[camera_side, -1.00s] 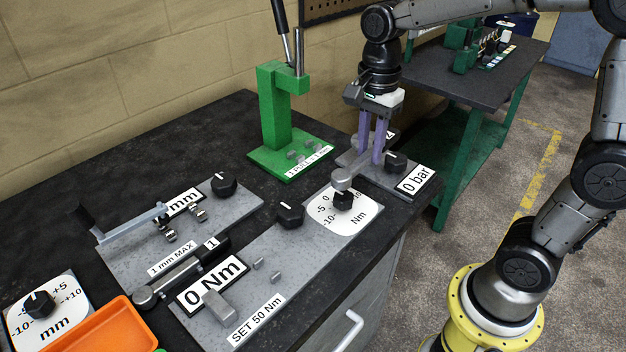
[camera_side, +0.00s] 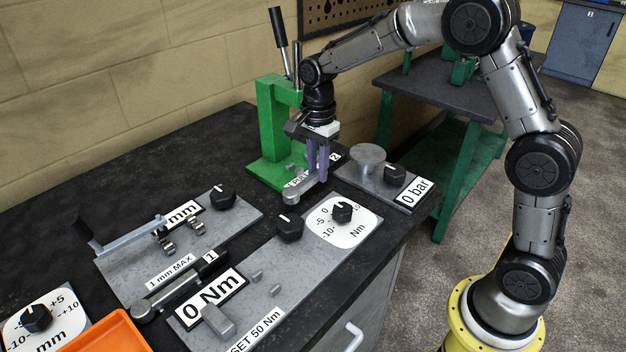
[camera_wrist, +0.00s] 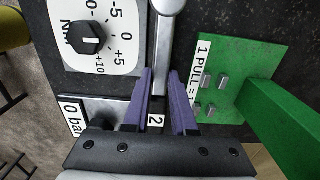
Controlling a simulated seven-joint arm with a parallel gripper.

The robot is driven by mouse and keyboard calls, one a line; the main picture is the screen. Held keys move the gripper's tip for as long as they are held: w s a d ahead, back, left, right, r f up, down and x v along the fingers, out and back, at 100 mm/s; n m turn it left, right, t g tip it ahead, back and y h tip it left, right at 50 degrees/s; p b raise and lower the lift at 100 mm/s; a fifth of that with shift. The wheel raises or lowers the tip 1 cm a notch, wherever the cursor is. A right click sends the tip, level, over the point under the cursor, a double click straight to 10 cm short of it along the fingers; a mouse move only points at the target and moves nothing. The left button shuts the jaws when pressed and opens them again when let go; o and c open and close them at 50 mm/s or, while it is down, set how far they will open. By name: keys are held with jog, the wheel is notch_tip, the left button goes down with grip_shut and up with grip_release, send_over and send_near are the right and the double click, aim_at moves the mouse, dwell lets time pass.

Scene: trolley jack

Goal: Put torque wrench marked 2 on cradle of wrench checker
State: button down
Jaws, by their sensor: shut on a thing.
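My gripper (camera_side: 317,176) is shut on the torque wrench marked 2 (camera_side: 304,188). The wrench's round grey head points toward the front left, and its 2 label shows behind the fingers. In the wrist view my gripper (camera_wrist: 160,78) has its purple fingers on either side of the wrench (camera_wrist: 163,45), with the 2 label between them. I cannot tell its exact height over the bench. The wrench checker (camera_side: 240,290) is the grey plate marked 0 Nm and SET 50 Nm, front left of my gripper. It carries small upright posts (camera_side: 257,275) and a block (camera_side: 217,320); these look like its cradle.
Wrench 1 (camera_side: 180,287) lies left of the checker. A green press (camera_side: 272,130) stands close behind my gripper. The 0 bar plate (camera_side: 385,185) with its round disc is to the right. Black knobs (camera_side: 290,227) and an orange tray (camera_side: 100,335) stand nearby.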

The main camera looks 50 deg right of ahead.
aim_at(313, 194)
jog(key=shift+w+f, duration=0.75)
jog(key=shift+f, duration=1.3)
jog(key=shift+f, duration=0.25)
jog(key=c, duration=0.7)
grip_release()
jog(key=r, duration=1.4)
jog(key=shift+w+a, duration=0.15)
jog(key=shift+a, duration=0.1)
